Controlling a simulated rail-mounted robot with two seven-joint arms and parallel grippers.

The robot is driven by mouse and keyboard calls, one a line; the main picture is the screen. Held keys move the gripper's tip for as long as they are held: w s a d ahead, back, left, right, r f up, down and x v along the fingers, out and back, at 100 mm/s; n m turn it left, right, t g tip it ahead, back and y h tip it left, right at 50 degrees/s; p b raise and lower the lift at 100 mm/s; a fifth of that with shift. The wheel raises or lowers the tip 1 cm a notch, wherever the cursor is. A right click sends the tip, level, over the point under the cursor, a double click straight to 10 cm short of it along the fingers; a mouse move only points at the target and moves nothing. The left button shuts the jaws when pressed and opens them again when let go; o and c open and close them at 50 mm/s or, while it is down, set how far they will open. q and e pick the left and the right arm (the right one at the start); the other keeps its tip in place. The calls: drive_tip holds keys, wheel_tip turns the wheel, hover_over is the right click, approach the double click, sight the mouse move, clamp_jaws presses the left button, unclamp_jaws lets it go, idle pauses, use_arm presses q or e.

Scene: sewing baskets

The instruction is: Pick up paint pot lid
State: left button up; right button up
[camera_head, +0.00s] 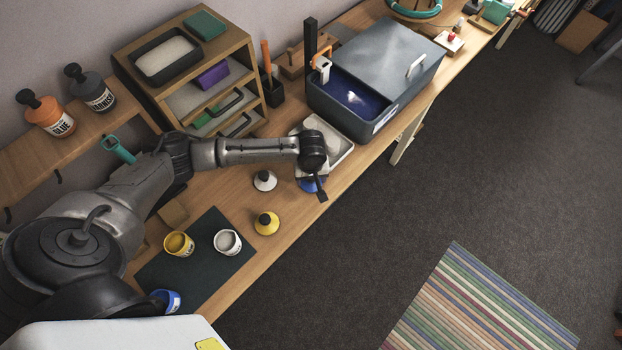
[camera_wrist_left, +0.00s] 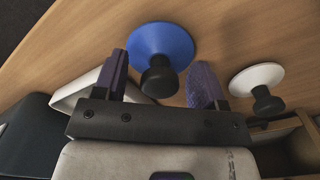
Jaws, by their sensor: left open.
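Three cone-shaped lids with black knobs lie on the wooden bench: a blue lid (camera_head: 307,185), a white lid (camera_head: 264,181) and a yellow lid (camera_head: 267,223). My left gripper (camera_head: 320,188) is over the blue lid and partly hides it in the head view. In the left wrist view my left gripper (camera_wrist_left: 161,64) is open, and the blue lid (camera_wrist_left: 162,43) shows between and beyond its fingers, its knob near the gap. I cannot tell whether the fingers touch it. The white lid (camera_wrist_left: 256,78) lies to the right there. My right gripper is not in view.
Yellow (camera_head: 179,244) and white (camera_head: 228,242) pots stand on a dark mat (camera_head: 205,267); a blue pot (camera_head: 168,299) is at its near edge. A pale tray (camera_head: 339,147) and a large grey box (camera_head: 388,65) stand close beyond my left gripper. A drawer unit is behind.

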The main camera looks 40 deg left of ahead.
use_arm(q)
drive_tip(key=shift+f, duration=0.25)
drive_tip(key=shift+c, duration=0.2)
drive_tip(key=c, duration=1)
drive_tip(key=shift+o, duration=0.2)
drive_tip(key=shift+r, duration=0.15)
